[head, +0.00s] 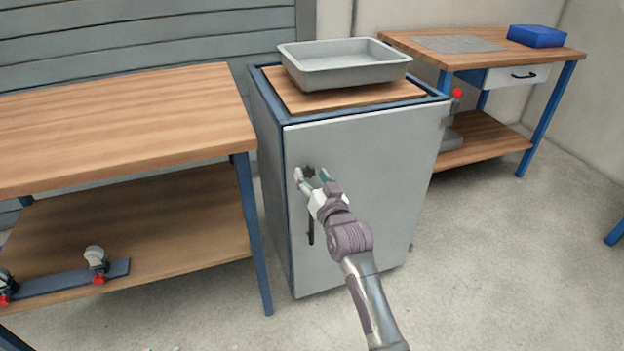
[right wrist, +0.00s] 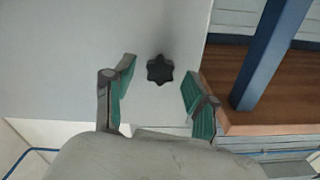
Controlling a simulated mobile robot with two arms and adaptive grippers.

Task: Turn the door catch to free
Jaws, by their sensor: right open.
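The door catch is a black star-shaped knob (head: 309,171) on the upper left of the grey cabinet door (head: 385,165). My right gripper (head: 311,178) is open and empty in front of it. In the right wrist view the knob (right wrist: 160,69) shows between and just beyond the two green-padded fingertips (right wrist: 157,75), with clear space on both sides. The fingers do not appear to touch it. The door looks shut. A dark vertical handle (head: 311,230) is partly hidden behind my right arm. My left gripper is not in view.
A grey tray (head: 345,78) sits on top of the cabinet. Another bench (head: 400,42) with a blue box (head: 536,36) is behind right.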

